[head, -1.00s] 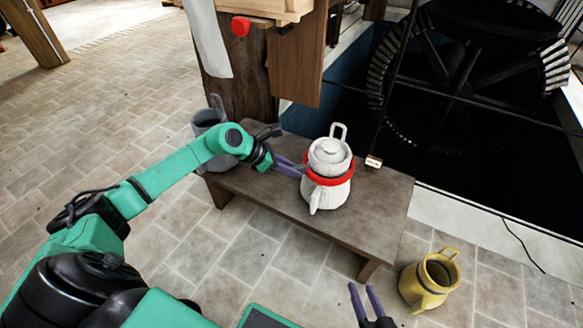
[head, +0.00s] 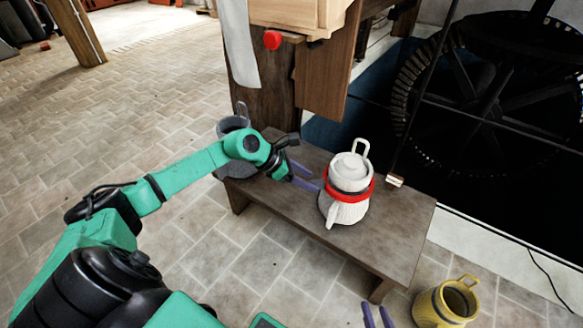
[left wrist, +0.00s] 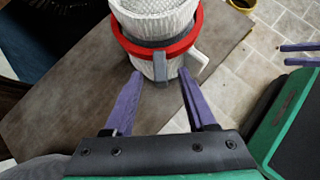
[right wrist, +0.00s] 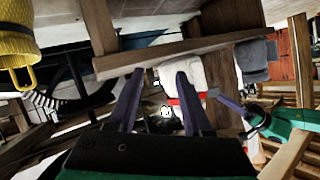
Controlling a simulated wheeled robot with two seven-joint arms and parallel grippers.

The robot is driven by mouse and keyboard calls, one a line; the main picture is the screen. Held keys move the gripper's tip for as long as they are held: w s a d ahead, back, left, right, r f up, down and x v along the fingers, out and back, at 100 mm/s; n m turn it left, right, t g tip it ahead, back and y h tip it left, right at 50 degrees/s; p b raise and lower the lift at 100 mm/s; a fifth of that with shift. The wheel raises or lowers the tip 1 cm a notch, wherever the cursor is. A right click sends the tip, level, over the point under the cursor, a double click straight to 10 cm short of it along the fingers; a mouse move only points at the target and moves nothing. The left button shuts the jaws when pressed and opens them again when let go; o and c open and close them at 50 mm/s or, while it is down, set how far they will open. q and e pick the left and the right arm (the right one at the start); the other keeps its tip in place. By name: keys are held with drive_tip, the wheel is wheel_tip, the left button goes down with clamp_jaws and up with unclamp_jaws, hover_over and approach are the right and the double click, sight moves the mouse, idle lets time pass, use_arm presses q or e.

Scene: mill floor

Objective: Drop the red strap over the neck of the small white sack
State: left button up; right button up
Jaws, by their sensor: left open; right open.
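The small white sack (head: 345,210) stands upright on a low wooden bench. The red strap (head: 352,198) is a ring around the sack's upper part, with a dark grey band showing just above it. In the left wrist view the strap (left wrist: 185,46) encircles the sack (left wrist: 170,18), and a grey tab (left wrist: 160,68) hangs at its near side. My left gripper (head: 312,178) is open beside the sack, and in the left wrist view its fingertips (left wrist: 160,75) lie either side of the tab. My right gripper (head: 375,312) is open and empty, low in front of the bench.
The bench (head: 300,215) also carries a grey jug (head: 232,125) at its far left end, behind my left arm. A yellow jug (head: 432,308) stands on the floor at the right. A wooden post rises behind the bench, with a dark gear wheel (head: 470,80) beyond.

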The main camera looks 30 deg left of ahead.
use_arm(q)
drive_tip(key=p+v, duration=0.7)
drive_tip(key=v, duration=0.6)
use_arm(e)
drive_tip(key=s+d+r+n+g+h, duration=0.1)
drive_tip(key=d+r+g+h, duration=0.2)
drive_tip(key=d+r+g, duration=0.2)
wheel_tip(320, 180, up, 3)
drive_tip(key=shift+d+f+g, duration=0.1)
drive_tip(key=shift+d+g, duration=0.2)
drive_tip(key=shift+d, duration=0.6)
use_arm(q)
drive_tip(key=shift+d+f, duration=0.1)
